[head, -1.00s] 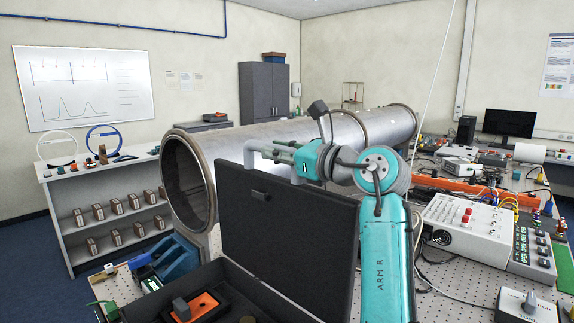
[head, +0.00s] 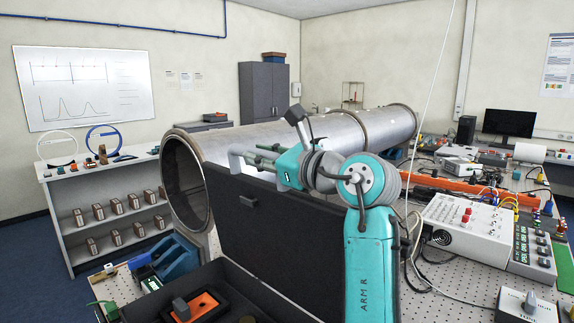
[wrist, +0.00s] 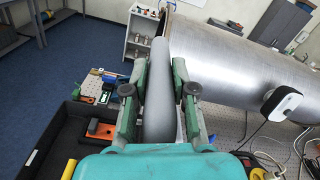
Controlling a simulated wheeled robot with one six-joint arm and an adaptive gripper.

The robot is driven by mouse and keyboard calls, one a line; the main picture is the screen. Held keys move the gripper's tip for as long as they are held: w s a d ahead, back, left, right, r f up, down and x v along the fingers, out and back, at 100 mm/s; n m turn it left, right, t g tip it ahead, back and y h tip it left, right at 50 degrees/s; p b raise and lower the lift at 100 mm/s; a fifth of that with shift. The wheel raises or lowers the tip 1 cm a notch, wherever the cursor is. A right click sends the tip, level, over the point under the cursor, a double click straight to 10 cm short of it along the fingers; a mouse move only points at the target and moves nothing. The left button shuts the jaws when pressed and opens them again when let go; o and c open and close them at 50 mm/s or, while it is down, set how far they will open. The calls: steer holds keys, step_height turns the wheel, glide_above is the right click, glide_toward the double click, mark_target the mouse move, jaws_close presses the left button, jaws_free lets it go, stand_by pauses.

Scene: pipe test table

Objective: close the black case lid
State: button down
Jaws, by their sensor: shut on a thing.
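The black case (head: 250,312) is open at the bottom of the head view, in front of the metal pipe. Its lid (head: 265,225) stands steeply raised, leaning slightly towards the camera, with a small latch on the face I see. A grey handle (head: 236,153) rises at the lid's top edge. My gripper (head: 260,158) is at that edge, shut on the handle. In the wrist view, the green fingers (wrist: 158,85) lie on both sides of the grey handle (wrist: 158,110). My arm hides the lid's right part. The case's open tray shows at left (wrist: 62,122).
An orange and black device (head: 196,307) lies in the case. The large metal pipe (head: 290,140) lies close behind the lid. A blue clamp (head: 176,258) stands left of the case. White instruments (head: 467,228) and cables fill the table at right.

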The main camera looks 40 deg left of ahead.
steer(key=s+f+n, duration=0.2)
steer(key=s+n, duration=0.1)
steer(key=s, duration=0.7)
steer(key=shift+a+f, duration=0.4)
